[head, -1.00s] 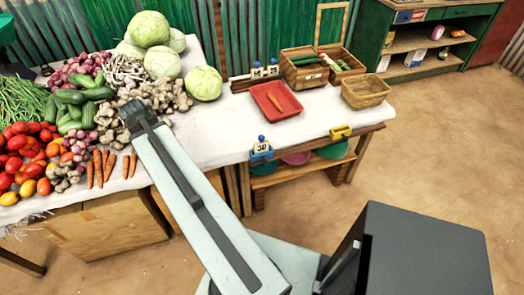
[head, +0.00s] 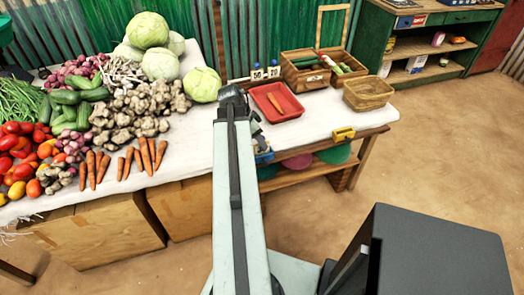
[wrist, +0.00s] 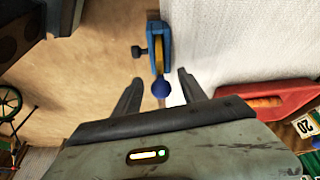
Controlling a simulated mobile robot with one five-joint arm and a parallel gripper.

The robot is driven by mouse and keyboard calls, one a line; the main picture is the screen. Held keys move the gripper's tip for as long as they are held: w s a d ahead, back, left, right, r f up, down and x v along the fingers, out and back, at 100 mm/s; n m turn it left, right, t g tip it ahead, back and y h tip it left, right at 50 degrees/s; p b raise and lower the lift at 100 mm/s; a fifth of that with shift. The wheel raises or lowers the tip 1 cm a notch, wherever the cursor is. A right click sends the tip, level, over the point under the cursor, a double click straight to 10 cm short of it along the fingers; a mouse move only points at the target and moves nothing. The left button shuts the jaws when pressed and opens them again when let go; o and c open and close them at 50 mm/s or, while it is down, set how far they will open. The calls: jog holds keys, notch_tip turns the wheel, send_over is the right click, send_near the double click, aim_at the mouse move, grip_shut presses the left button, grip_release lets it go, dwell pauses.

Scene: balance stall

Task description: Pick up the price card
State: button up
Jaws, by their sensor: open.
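In the wrist view, a blue clip (wrist: 156,35) with a yellow inner part and a blue knob (wrist: 161,89) lies along the table edge, seen from above. My gripper (wrist: 159,86) is open, with the knob between its fingers and a gap on both sides. The price card's face cannot be made out there. In the head view, the blue clip (head: 264,156) shows partly at the table's front edge, mostly hidden by my arm. Small price cards (head: 257,74) with blue knobs stand at the back of the table.
A red tray (head: 291,112) with a carrot lies just right of my gripper. A yellow clamp (head: 343,134) sits on the front edge. Vegetables fill the left. White cloth between tray and clamp is clear.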

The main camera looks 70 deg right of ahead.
jog(key=b+x, duration=0.4)
jog(key=x, duration=0.1)
jog(key=shift+f, duration=0.15)
jog(key=shift+s, duration=0.1)
grip_shut()
jog(key=shift+r, duration=0.25)
notch_tip(320, 180, up, 10)
jog(key=p, duration=1)
jog(key=shift+r, duration=0.1)
jog(key=shift+r+p, duration=1.7)
jog(key=shift+p, duration=0.05)
jog(key=shift+f, duration=0.1)
